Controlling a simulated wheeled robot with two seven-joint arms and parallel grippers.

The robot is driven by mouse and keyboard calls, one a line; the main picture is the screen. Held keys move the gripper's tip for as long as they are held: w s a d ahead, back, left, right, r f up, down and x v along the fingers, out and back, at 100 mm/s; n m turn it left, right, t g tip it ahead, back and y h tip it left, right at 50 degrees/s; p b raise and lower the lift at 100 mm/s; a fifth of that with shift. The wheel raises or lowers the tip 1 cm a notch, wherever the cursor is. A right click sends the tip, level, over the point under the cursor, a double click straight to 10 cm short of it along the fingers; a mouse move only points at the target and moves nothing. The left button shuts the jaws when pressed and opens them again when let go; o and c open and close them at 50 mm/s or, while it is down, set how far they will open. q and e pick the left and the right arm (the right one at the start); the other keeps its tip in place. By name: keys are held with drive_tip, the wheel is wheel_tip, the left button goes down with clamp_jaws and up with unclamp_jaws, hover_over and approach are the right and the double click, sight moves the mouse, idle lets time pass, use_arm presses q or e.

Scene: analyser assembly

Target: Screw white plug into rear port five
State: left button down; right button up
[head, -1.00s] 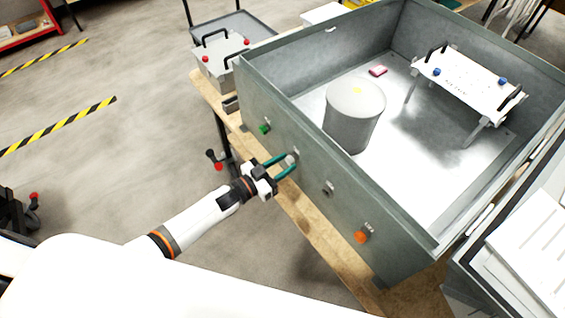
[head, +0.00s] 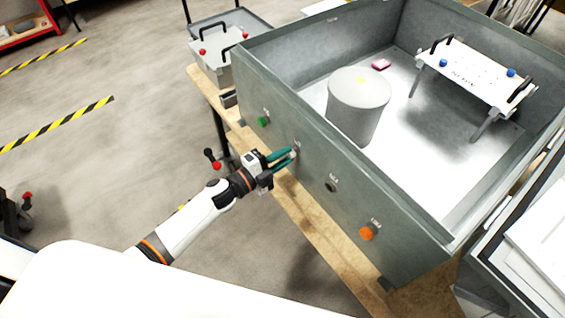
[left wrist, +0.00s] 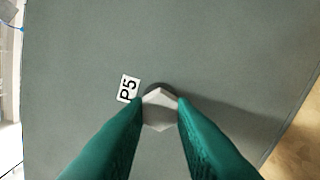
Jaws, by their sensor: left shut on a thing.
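The white plug (left wrist: 159,108) has a hexagonal head and sits between my left gripper's green fingertips in the left wrist view. My left gripper (head: 284,157) is shut on it at the outer wall of the grey metal case (head: 345,190). Behind the plug, a dark round port edge (left wrist: 158,88) shows beside a "P5" label (left wrist: 128,89). The plug lies in line with the port, but how deep it sits is hidden by its head. My right gripper is not in view.
The same wall carries a green plug (head: 264,121), an open dark port (head: 331,186) and an orange plug (head: 367,233). A grey cylinder (head: 358,105) and a white handled plate (head: 475,75) are inside the case. A wooden bench edge (head: 310,222) runs below.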

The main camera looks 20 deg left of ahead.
use_arm(q)
drive_tip(key=m+b, duration=0.1)
drive_tip(key=m, duration=0.2)
drive_tip(key=shift+f+b, duration=0.2)
drive_tip(key=shift+b, duration=0.1)
drive_tip(key=m+b, duration=0.2)
drive_tip(key=m, duration=0.2)
drive_tip(key=shift+m, duration=0.4)
drive_tip(key=shift+r+m+b, duration=0.25)
drive_tip(key=shift+m+b, duration=0.35)
drive_tip(key=shift+m, duration=0.5)
drive_tip(key=c, duration=1.3)
unclamp_jaws()
drive_tip(key=shift+c, duration=0.2)
